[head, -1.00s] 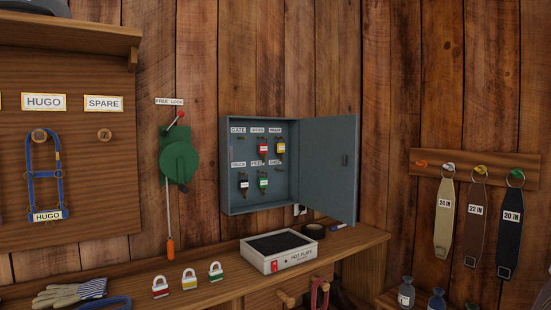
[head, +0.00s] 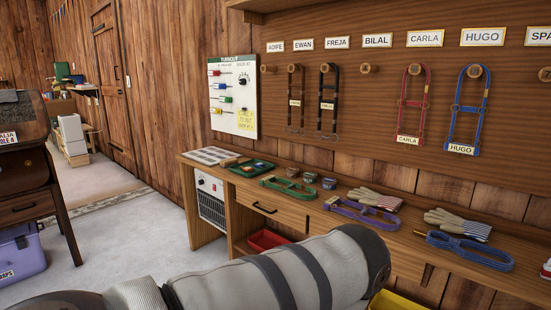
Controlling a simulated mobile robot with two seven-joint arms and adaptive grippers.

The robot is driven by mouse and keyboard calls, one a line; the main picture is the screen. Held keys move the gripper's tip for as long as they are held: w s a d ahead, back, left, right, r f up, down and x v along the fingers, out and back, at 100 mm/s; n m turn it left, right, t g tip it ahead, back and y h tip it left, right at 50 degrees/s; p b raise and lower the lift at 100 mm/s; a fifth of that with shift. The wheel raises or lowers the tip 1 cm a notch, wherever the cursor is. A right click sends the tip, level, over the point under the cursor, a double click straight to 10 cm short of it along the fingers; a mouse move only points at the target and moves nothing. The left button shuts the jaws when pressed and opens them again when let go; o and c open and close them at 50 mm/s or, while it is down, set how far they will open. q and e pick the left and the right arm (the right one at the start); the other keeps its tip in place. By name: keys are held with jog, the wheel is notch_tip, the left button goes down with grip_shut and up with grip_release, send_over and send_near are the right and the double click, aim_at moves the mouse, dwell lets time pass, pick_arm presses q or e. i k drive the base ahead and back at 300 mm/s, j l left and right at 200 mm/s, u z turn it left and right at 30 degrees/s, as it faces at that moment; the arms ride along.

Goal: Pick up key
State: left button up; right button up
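I cannot make out a key in the head view now. The key cabinet is out of frame. A large grey link of one of my arms reaches in from the lower left and covers part of the bench front. Neither of my grippers shows, so I cannot see their fingers or whether they hold anything.
Halters hang on the pegboard (head: 375,110) above. Open floor (head: 140,215) lies left, beside a wooden stand (head: 30,170).

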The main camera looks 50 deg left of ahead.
aim_at(259, 164)
jog(key=u, duration=1.9)
jog(key=i+j+u, duration=0.15)
jog(key=i, duration=0.35)
jog(key=i+j+u, duration=0.15)
jog(key=i, duration=0.4)
